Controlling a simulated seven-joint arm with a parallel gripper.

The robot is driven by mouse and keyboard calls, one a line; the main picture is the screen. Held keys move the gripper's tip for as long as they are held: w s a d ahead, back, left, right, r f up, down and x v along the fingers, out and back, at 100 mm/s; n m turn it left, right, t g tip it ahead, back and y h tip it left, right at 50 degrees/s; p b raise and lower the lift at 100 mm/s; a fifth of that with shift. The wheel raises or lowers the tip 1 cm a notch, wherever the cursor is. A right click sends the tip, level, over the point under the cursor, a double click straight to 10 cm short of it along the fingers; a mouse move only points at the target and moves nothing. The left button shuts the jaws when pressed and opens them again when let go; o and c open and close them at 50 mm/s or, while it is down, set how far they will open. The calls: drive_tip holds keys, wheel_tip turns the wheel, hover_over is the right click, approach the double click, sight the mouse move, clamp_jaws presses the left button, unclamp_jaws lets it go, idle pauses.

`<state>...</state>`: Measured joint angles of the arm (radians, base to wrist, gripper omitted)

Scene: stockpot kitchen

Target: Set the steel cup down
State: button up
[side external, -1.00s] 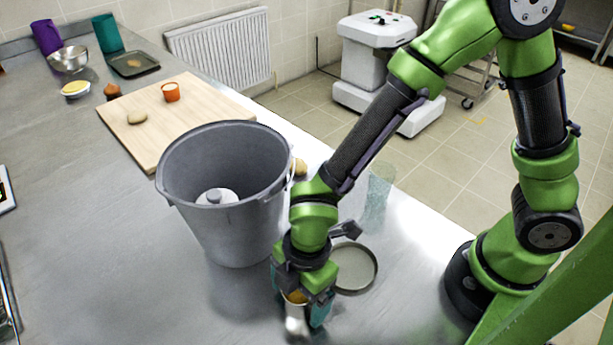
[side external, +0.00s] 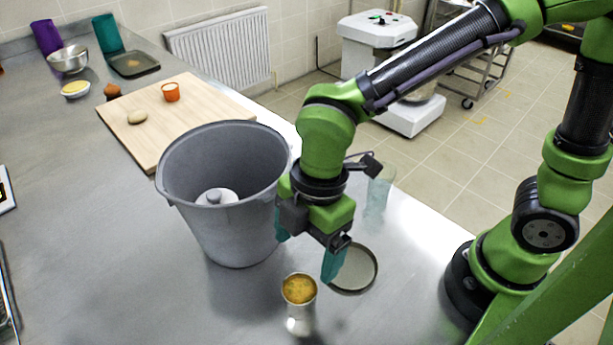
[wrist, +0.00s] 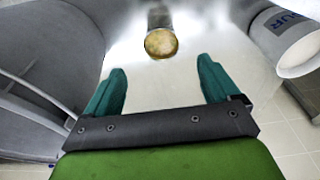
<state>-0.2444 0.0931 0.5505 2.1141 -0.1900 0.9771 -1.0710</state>
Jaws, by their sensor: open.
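The steel cup (side external: 300,322) stands upright on the steel counter (side external: 110,270), in front of the grey bucket-shaped pot. Its top shows a golden-brown content. My gripper (side external: 307,250) is above and behind the cup, with its teal fingers apart and nothing between them. In the wrist view, the cup (wrist: 160,43) is beyond the open fingertips (wrist: 162,72) and clear of both.
The grey pot (side external: 225,235) stands close left of my gripper. A clear glass (side external: 378,195) stands behind. A wooden board (side external: 185,110) lies farther back. The left counter is mostly bare.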

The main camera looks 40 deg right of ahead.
drive_tip(key=d+r+m+t, duration=0.3)
drive_tip(key=d+r+m, duration=0.2)
drive_tip(key=d+m, duration=0.6)
drive_tip(key=d+r+m+t, duration=0.4)
drive_tip(key=d+r+m, duration=0.1)
drive_tip(key=d+m, duration=0.6)
drive_tip(key=shift+w+r, duration=0.2)
drive_tip(key=shift+r, duration=0.2)
